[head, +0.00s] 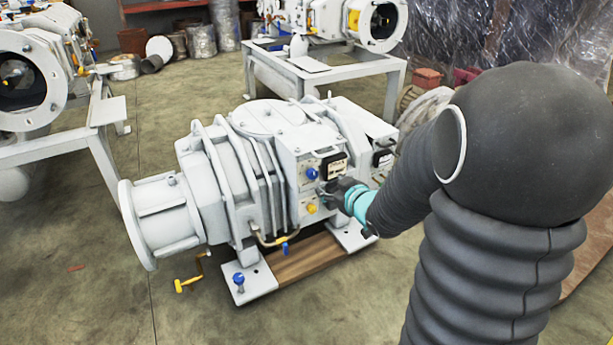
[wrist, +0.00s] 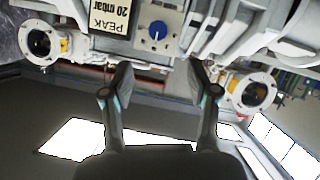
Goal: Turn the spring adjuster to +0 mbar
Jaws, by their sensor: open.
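The grey-white screw vacuum pump (head: 235,165) stands in the middle of the head view. On its front panel is a blue knob (head: 312,173) beside a dark-framed display (head: 333,167), with a yellow knob (head: 311,208) below. In the wrist view, a blue knob (wrist: 158,30) with a white pointer line sits on a pale dial plate, next to a label reading "PEAK 20 mbar" (wrist: 112,14). Which knob is the spring adjuster is not labelled legibly. My gripper (wrist: 161,80) is open and empty, its fingers apart from the knob. In the head view my gripper (head: 333,189) is close to the panel.
The pump's feet rest on a wooden pallet (head: 305,258). Other pumps stand on a metal frame (head: 330,70) behind and at the left.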

